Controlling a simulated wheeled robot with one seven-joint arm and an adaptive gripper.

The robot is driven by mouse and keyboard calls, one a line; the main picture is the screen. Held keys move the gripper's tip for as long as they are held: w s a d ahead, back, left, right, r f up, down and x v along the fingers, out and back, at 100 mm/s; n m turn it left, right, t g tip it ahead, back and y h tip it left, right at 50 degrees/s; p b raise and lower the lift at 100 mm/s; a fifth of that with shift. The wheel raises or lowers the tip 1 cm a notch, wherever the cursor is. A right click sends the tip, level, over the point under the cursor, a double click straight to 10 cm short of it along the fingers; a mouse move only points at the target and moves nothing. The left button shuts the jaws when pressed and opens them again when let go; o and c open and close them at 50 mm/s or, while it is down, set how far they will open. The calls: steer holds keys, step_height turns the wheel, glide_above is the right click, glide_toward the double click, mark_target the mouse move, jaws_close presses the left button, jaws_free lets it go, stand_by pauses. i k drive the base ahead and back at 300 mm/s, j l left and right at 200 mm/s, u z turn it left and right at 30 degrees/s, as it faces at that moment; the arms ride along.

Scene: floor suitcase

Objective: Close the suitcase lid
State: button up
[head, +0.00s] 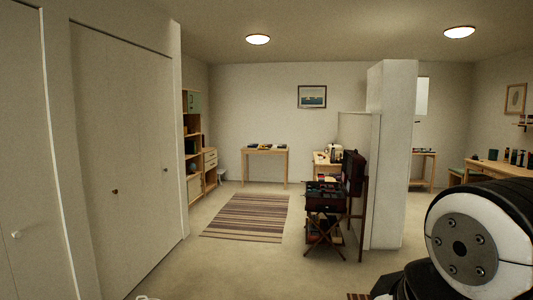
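The suitcase (325,204) is dark, with a reddish-brown tint, and sits across the room, right of centre. It rests on a folding wooden stand with crossed legs. Its lid (354,171) stands open, roughly upright on the right side of the base. Dark and coloured contents show inside the base, too small to tell apart. My gripper is not in view. Only a large white and black part of my arm shows at the lower right, well apart from the suitcase.
A striped rug (247,217) lies left of the suitcase. A white pillar (391,160) stands close behind it on the right. A small wooden table (265,152) is at the back wall. White closet doors (122,150) line the left. The floor in front of the suitcase is mostly clear.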

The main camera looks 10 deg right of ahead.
mark_target(359, 164)
steer(key=i+l+z, duration=0.6)
steer(key=i, duration=0.2)
steer(key=i+z, duration=0.5)
steer(key=i, duration=3.15)
steer(key=i+u, duration=0.25)
steer(key=i, duration=0.25)
steer(key=i+l+u, duration=0.2)
steer(key=i, duration=0.25)
steer(key=i+l+u, duration=0.25)
steer(key=i, duration=0.2)
steer(key=i+l+u, duration=0.2)
steer(key=i, duration=0.25)
